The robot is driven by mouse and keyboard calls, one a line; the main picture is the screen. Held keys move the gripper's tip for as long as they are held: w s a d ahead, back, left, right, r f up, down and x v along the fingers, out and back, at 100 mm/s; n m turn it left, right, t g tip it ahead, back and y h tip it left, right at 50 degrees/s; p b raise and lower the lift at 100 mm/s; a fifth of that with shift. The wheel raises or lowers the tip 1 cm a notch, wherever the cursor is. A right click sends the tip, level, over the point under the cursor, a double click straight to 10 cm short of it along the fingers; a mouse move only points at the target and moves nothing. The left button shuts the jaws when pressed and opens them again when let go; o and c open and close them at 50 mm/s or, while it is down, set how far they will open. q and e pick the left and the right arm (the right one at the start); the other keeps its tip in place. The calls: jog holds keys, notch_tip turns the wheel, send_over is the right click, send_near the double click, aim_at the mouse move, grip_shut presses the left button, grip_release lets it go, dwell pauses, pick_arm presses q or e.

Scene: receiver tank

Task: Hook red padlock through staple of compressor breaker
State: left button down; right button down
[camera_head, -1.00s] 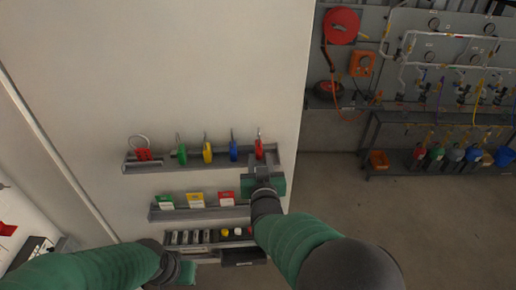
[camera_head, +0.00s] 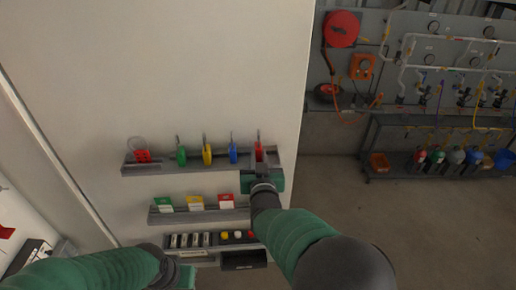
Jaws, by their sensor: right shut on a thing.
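A red padlock (camera_head: 258,150) stands at the right end of the top shelf on the pale wall, its shackle pointing up. My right gripper (camera_head: 259,164) is shut on this red padlock, with the fingers over its lower part. My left gripper (camera_head: 187,273) is at the bottom of the view, low in front of the shelves; its fingers are hard to make out. The compressor breaker and its staple cannot be made out in this view.
Green (camera_head: 181,154), yellow (camera_head: 207,154) and blue (camera_head: 233,153) padlocks stand on the top shelf (camera_head: 165,169), with a red hasp (camera_head: 139,151) at its left end. Tags sit on the shelf below (camera_head: 180,217). Open floor (camera_head: 330,200) lies to the right.

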aim_at(259, 150)
jog(key=shift+r, duration=0.15)
jog(key=shift+r+p, duration=1)
jog(key=shift+r, duration=0.4)
jog(key=shift+s, duration=0.7)
jog(key=s, duration=0.7)
jog(key=shift+s+d, duration=0.35)
jog(key=shift+d, duration=0.05)
